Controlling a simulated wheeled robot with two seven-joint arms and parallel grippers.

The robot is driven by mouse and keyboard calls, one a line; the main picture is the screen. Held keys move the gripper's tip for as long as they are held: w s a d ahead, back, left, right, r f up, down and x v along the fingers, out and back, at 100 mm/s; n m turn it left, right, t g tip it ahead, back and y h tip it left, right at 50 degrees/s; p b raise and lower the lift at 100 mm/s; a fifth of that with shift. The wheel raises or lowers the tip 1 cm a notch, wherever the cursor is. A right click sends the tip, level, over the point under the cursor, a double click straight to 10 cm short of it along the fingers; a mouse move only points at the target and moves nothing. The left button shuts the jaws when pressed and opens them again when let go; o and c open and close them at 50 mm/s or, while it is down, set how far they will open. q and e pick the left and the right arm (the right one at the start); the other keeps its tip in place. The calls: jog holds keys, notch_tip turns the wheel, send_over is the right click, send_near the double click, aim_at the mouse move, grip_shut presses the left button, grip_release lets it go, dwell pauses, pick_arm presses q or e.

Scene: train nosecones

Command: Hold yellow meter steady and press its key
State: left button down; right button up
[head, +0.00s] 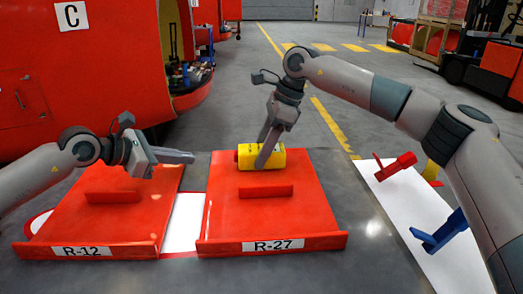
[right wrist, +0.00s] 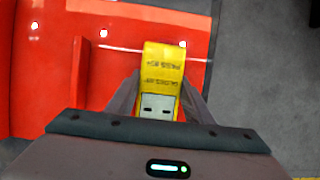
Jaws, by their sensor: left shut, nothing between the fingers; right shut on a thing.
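The yellow meter (head: 277,159) lies on its side on the red tray labelled R-27 (head: 225,215). A dark red end shows at its left. My right gripper (head: 264,160) comes down from above and is shut on the meter; in the right wrist view its fingers lie on both sides of the yellow meter (right wrist: 165,60). That view also shows printed text and a pale block with two dark slots. I cannot make out the key. My left gripper (head: 190,157) is shut and empty, pointing right, left of the meter and apart from it.
A second red tray labelled R-12 (head: 60,225) lies at the left, under my left arm. Both trays have raised red ridges. A white mat (head: 445,255) at the right holds a red tool (head: 395,166) and a blue tool (head: 440,232). Large red train nosecones stand behind.

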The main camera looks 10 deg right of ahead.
aim_at(217, 168)
pick_arm(q)
jog(key=shift+s+d, duration=0.15)
jog(key=shift+d, duration=1.3)
jog(key=shift+s+d, duration=0.2)
jog(key=shift+d, duration=1.2)
jog(key=shift+s+d, duration=0.15)
jog(key=shift+d, duration=1.3)
pick_arm(e)
jog(key=shift+f, duration=0.3)
pick_arm(q)
jog(key=shift+d, duration=0.15)
jog(key=shift+d, duration=0.3)
jog(key=shift+d, duration=0.2)
pick_arm(e)
jog(key=shift+r, duration=0.1)
pick_arm(q)
jog(key=shift+a, duration=0.65)
jog(key=shift+a, duration=0.1)
jog(key=shift+w+a, duration=0.2)
jog(key=shift+a, duration=1.25)
jog(key=shift+w+a, duration=0.15)
jog(key=shift+a, duration=1.3)
